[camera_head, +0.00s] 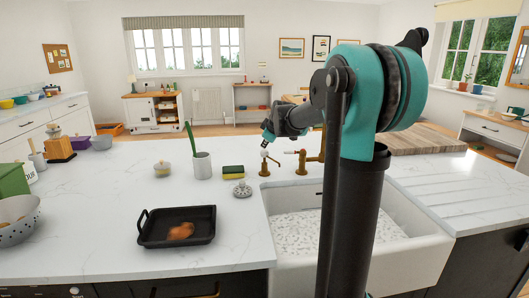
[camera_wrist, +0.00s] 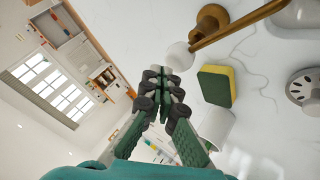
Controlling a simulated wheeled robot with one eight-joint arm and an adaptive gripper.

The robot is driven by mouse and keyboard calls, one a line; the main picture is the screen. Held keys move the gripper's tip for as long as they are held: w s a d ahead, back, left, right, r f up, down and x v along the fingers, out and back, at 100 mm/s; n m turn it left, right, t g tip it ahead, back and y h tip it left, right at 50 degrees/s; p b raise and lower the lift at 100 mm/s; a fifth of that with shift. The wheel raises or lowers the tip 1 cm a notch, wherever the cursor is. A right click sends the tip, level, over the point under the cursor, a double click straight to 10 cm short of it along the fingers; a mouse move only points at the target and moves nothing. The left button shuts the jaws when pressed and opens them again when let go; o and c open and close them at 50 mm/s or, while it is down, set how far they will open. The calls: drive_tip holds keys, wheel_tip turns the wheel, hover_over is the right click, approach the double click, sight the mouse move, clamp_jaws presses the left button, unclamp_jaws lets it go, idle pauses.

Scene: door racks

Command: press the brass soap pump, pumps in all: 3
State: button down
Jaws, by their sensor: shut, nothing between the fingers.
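The brass soap pump (camera_head: 264,168) stands upright at the back edge of the sink, left of the brass tap. It has a round base, a thin spout and a pale knob on top. In the wrist view the pump (camera_wrist: 208,22) is at the top, with its pale knob (camera_wrist: 178,55) just beyond my fingertips. My gripper (camera_head: 264,143) is shut and empty, close above the knob. Its fingers also show in the wrist view (camera_wrist: 163,80). I cannot tell whether the fingertips touch the knob.
The brass tap (camera_head: 305,160) stands right of the pump, behind the white sink (camera_head: 290,258). A yellow-green sponge (camera_head: 233,172), a metal strainer (camera_head: 241,189) and a white pot (camera_head: 202,166) stand to the left. A black pan (camera_head: 150,241) lies on the front left counter.

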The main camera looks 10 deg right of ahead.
drive_tip(key=shift+r, duration=0.3)
drive_tip(key=shift+r, duration=2.5)
wheel_tip(320, 180, up, 4)
drive_tip(key=shift+f, duration=0.1)
idle(0.4)
drive_tip(key=shift+f, duration=4.45)
drive_tip(key=shift+f, duration=0.2)
